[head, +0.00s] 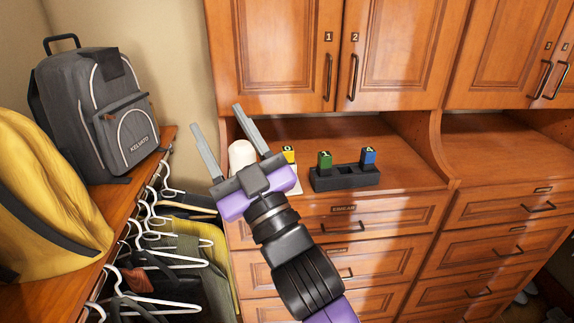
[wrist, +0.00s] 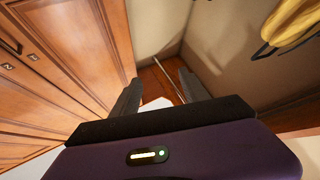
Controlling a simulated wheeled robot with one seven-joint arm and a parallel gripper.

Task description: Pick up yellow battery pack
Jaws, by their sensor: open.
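The yellow battery pack (head: 288,154) stands on the wooden counter in the head view, with a pale number on its top. My gripper's right finger and palm hide its lower part. My gripper (head: 216,115) is open and empty, raised in front of the counter, its fingers pointing up and left in the picture. The battery pack shows just right of the right finger, apart from the space between the fingers. In the wrist view my gripper (wrist: 158,80) shows both fingers apart, and I cannot make out the battery pack there.
A black holder (head: 345,178) with a green pack (head: 325,160) and a blue pack (head: 368,156) stands right of the yellow one. A white rounded object (head: 241,154) is behind my fingers. A grey backpack (head: 97,112) and hanging clothes are left. Cabinet doors (head: 400,50) rise above the counter.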

